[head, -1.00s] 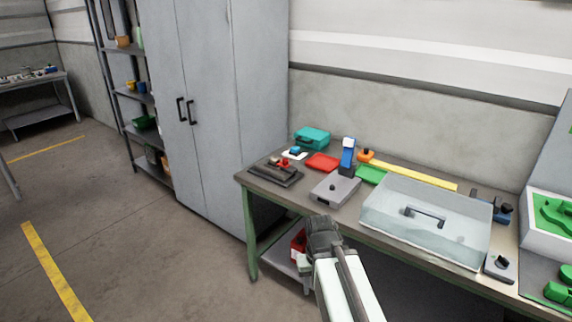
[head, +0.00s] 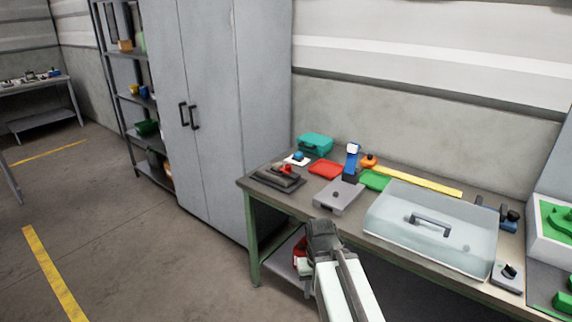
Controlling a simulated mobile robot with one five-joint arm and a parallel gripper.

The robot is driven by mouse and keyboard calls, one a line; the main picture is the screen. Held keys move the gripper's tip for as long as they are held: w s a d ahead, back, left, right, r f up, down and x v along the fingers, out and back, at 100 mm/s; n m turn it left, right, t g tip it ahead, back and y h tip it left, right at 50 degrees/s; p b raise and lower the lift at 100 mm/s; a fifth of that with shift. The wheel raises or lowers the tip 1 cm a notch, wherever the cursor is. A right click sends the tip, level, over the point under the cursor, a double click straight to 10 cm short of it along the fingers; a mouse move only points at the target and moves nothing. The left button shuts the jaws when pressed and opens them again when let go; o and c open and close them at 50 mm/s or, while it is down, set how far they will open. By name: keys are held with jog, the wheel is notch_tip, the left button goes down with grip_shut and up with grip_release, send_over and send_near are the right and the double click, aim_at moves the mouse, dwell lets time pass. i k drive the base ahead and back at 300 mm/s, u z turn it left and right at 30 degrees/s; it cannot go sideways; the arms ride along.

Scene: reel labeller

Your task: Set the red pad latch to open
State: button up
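A flat red pad (head: 326,169) lies on the workbench, left of the blue upright device. No latch can be made out on it at this size. A small red knob (head: 286,169) sits on a dark fixture (head: 272,180) at the bench's left end; I cannot tell whether this is the latch or how it is set. My gripper (head: 322,226) is at the bench's front edge in the picture, below the grey box and apart from the red pad. It is seen from behind, so its fingers are hidden.
The workbench (head: 388,234) also holds a grey box (head: 337,197), a blue upright device (head: 351,163), a green tray (head: 375,180), a teal case (head: 315,144) and a clear cover with a handle (head: 400,222). A grey cabinet (head: 215,110) stands left. The floor at left is clear.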

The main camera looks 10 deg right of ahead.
aim_at(287, 170)
jog(key=z, duration=0.05)
jog(key=i, duration=1.2)
jog(key=u, duration=0.6)
jog(key=i, duration=0.9)
jog(key=u, duration=0.4)
jog(key=k, duration=0.8)
jog(key=u, duration=0.2)
jog(key=i, duration=0.8)
jog(key=z, duration=0.1)
